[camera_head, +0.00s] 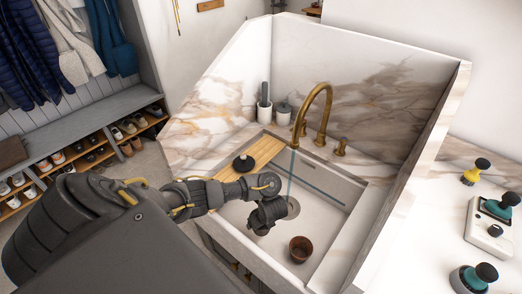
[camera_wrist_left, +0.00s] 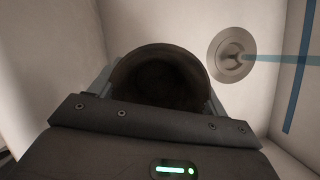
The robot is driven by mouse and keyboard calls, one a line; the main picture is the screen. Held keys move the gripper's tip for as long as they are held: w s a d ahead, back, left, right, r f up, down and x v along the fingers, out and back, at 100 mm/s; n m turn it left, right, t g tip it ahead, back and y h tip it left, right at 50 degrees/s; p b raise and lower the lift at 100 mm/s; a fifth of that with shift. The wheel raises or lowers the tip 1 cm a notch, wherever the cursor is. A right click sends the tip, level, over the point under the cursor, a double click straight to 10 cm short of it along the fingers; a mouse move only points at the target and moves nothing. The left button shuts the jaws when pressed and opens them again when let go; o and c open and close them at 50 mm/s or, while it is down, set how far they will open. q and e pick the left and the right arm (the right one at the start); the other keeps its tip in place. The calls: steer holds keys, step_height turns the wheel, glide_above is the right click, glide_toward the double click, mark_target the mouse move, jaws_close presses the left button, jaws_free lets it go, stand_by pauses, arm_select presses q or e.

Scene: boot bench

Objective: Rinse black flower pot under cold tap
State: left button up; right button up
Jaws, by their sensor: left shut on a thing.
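In the left wrist view a dark flower pot (camera_wrist_left: 160,75) sits between the fingers of my left gripper (camera_wrist_left: 160,92), its round opening facing the camera. The gripper is shut on it. In the head view my left gripper (camera_head: 268,215) is low inside the white sink (camera_head: 330,215); the pot cannot be told apart from the dark hand there. A brass tap (camera_head: 322,105) stands behind the sink, with a thin bluish stream (camera_head: 290,178) below its spout. In the wrist view the stream (camera_wrist_left: 285,60) reaches the drain (camera_wrist_left: 232,54), beside the pot. My right gripper is out of view.
A brown pot (camera_head: 301,250) stands in the sink's front part. A wooden board (camera_head: 255,152) with a black-knobbed item (camera_head: 243,163) spans the sink's left. A blue strip (camera_head: 322,190) crosses the sink. High marble walls enclose the back and right. Knobbed tools (camera_head: 475,172) stand at right.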

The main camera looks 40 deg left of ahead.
arm_select(q)
steer(key=w+d+r+m+t+h, duration=0.25)
steer(key=w+d+r+m, duration=0.25)
steer(key=d+r+m, duration=0.4)
steer(key=w+d+r+m+t+h, duration=0.1)
steer(key=w+d+r+m+h, duration=0.25)
steer(key=d+r+m, duration=0.5)
steer(key=s+d+r+m+g+h, duration=0.1)
steer(key=s+d+r+m+g, duration=0.3)
steer(key=r+m, duration=0.3)
steer(key=s+d+r+m+g+h, duration=0.1)
steer(key=s+d+r+m+g, duration=0.2)
steer(key=r+m, duration=0.5)
steer(key=s+d+m+b, duration=0.1)
steer(key=d+m, duration=0.1)
steer(key=m, duration=0.5)
steer(key=shift+d+g, duration=0.35)
